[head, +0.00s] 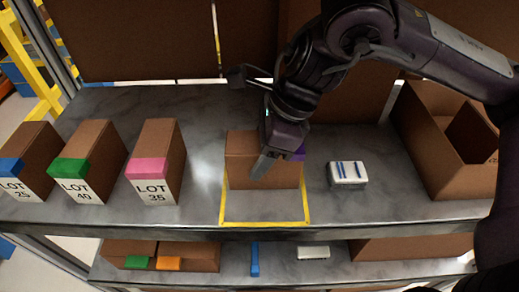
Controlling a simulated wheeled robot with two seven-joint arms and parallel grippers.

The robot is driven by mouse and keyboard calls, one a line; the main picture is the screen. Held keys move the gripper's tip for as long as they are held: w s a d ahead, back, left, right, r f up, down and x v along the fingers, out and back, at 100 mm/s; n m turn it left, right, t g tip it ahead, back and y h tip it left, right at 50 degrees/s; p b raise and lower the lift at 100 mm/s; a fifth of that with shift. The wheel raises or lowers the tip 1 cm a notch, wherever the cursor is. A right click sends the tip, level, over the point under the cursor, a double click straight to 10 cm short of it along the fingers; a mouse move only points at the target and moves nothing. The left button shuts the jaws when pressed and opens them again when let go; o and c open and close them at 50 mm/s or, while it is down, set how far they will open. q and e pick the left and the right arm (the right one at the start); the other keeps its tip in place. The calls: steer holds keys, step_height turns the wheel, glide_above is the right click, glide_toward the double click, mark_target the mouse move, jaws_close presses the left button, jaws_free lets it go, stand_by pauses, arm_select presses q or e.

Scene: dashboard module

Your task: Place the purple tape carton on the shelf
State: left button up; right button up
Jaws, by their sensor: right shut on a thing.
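The purple tape carton (240,147) is a brown box in the middle of the head view, with a bit of purple tape showing at its right side. My right gripper (266,160) reaches down from the upper right and is shut on this carton, covering part of its front and top. The carton is over the back part of a yellow-outlined spot (264,224) on the grey shelf (370,208). I cannot tell whether its underside touches the shelf. My left gripper is not in view.
Cartons with blue (25,160), green (88,160) and pink (156,160) tape stand in a row to the left. A small white pack (347,173) lies right of the outline. An open brown box (440,178) stands further right. A lower shelf holds more items.

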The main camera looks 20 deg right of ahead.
steer(key=o, duration=1.3)
steer(key=shift+r, duration=0.1)
steer(key=p+v, duration=0.3)
steer(key=v, duration=0.9)
steer(key=shift+a, duration=0.1)
